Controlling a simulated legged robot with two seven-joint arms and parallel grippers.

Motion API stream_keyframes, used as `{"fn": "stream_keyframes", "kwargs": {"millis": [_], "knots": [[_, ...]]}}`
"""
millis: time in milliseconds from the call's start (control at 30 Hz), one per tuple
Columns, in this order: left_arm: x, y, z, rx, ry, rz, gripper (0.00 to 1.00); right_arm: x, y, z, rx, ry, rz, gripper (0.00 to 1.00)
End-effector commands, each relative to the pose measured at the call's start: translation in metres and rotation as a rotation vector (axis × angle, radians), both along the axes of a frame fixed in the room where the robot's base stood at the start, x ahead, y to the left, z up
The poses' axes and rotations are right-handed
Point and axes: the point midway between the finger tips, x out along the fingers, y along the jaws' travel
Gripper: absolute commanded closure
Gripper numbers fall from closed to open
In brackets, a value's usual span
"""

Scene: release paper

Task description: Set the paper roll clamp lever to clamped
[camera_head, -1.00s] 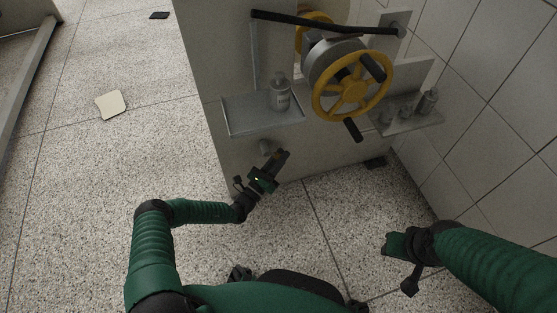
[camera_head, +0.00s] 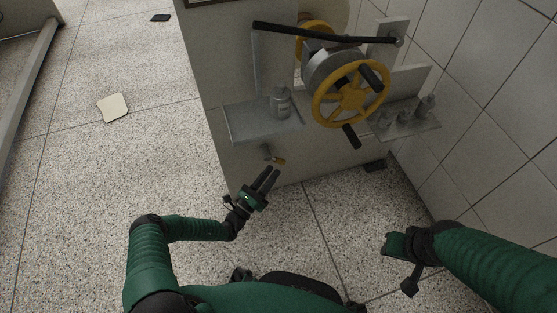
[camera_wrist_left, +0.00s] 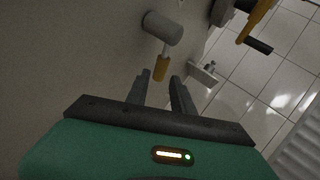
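The clamp lever is a small grey pivot (camera_head: 266,149) with a short rod and an orange-yellow tip (camera_head: 279,161), low on the machine's pale front below the left shelf. In the head view the tip points right and slightly down. In the left wrist view the grey cylinder (camera_wrist_left: 163,28) and the orange handle (camera_wrist_left: 162,67) show clearly. My left gripper (camera_head: 271,172) is open just below the lever. In the wrist view the handle lies just beyond and between its fingertips (camera_wrist_left: 160,78); I see no contact. My right gripper (camera_head: 395,245) is away at lower right, its fingers unclear.
The machine (camera_head: 222,60) carries a yellow handwheel (camera_head: 352,96) and a black bar (camera_head: 320,35) above. A right shelf (camera_head: 405,128) holds small items. A tiled wall (camera_head: 480,110) stands at right. The floor at left is mostly open.

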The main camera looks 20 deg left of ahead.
Motion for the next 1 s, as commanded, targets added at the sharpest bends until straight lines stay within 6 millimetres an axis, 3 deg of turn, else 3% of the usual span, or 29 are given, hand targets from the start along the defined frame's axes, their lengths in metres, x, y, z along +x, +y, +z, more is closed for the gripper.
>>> {"fn": "stream_keyframes", "kwargs": {"millis": [33,200,400,1000], "knots": [[-0.013,0.007,0.000,0.000,0.002,0.006,0.71,0.000,0.000,0.012,0.000,0.000,0.000,0.64],[-0.056,0.024,-0.018,-0.001,0.003,0.004,0.71,0.000,0.000,0.025,0.000,0.000,0.000,0.64],[-0.088,0.037,-0.033,0.000,0.001,0.002,0.71,0.000,0.000,0.030,0.000,0.000,0.000,0.64],[-0.093,0.036,-0.032,0.016,-0.001,-0.026,0.71,0.000,0.000,0.032,0.000,0.000,0.000,0.64]]}}
